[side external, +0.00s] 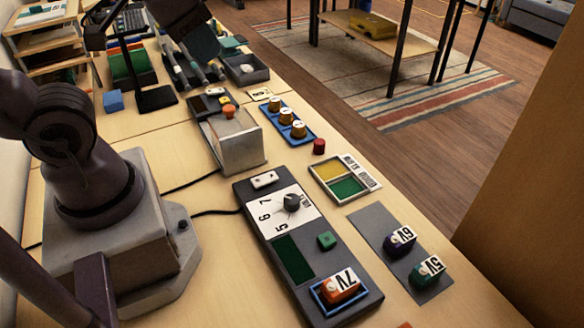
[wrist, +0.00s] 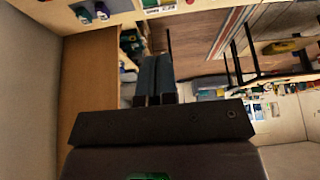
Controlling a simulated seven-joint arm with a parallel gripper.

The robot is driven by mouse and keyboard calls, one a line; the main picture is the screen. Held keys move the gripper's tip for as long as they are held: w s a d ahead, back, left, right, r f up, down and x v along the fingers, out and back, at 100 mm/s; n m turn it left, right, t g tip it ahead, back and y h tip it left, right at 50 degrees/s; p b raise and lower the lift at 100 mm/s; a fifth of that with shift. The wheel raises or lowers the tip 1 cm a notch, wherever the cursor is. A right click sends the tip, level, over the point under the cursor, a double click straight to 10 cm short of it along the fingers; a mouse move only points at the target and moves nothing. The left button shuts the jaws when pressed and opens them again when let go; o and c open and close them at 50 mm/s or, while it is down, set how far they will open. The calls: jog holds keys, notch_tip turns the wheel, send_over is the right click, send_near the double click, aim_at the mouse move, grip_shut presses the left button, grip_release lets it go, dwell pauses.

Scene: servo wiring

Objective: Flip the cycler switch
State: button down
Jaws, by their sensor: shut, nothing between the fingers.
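The dark control panel (side external: 243,193) in the middle of the side view carries a small white switch (side external: 264,179) at its far end. It also has a dial (side external: 292,202) marked 5, 6 and 7, a green button (side external: 326,240) and an orange 7V block (side external: 342,285) in a blue-rimmed bay. A metal box (side external: 238,150) stands behind it, with an orange knob (side external: 229,111) and small controls on top. I cannot tell which unit is the cycler. My gripper (wrist: 155,62) is shut and empty in the wrist view, away from the panel; its fingertips are unclear in the side view.
6V (side external: 400,241) and 5V (side external: 427,272) blocks stand on a grey mat (side external: 368,224). A yellow-and-green tray (side external: 327,193), a red cylinder (side external: 319,146) and a blue holder with several brass pieces (side external: 268,113) are nearby. Cables run from the box and panel.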

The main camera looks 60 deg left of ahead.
jog(key=w+a+f+m+g, duration=0.3)
jog(key=f+g, duration=0.1)
jog(key=f, duration=0.5)
jog(key=m+g, duration=0.1)
jog(key=m, duration=1.4)
send_over(256, 182)
notch_tip(256, 182, down, 7)
notch_tip(256, 182, down, 14)
